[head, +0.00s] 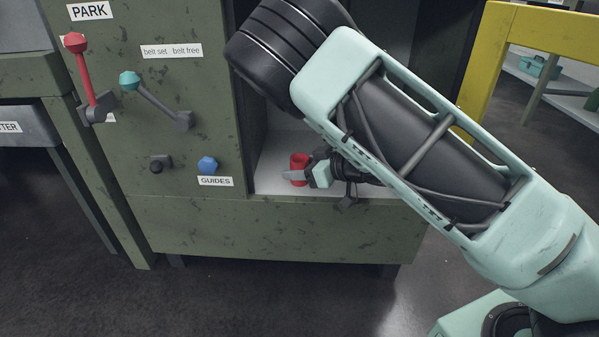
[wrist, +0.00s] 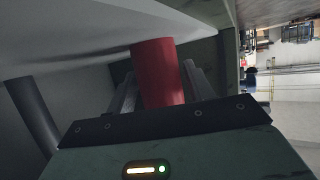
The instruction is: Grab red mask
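A red cylindrical thing (head: 299,161) stands on the pale floor of the cabinet's open bay. It is the only red thing near my gripper, and I cannot tell from its shape that it is a mask. My gripper (head: 303,175) reaches into the bay from the right, with a grey finger in front of the red cylinder. In the wrist view the red cylinder (wrist: 158,75) is between my two fingers (wrist: 160,85). A narrow dark gap shows on the left side; contact on the right is unclear. The fingers are apart, with no clear grip.
A dark post (wrist: 34,115) stands left of my gripper in the wrist view. The green cabinet front (head: 280,228) bears a red lever (head: 85,75), a teal lever (head: 155,100) and a blue knob (head: 207,165). A yellow frame (head: 490,60) stands right.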

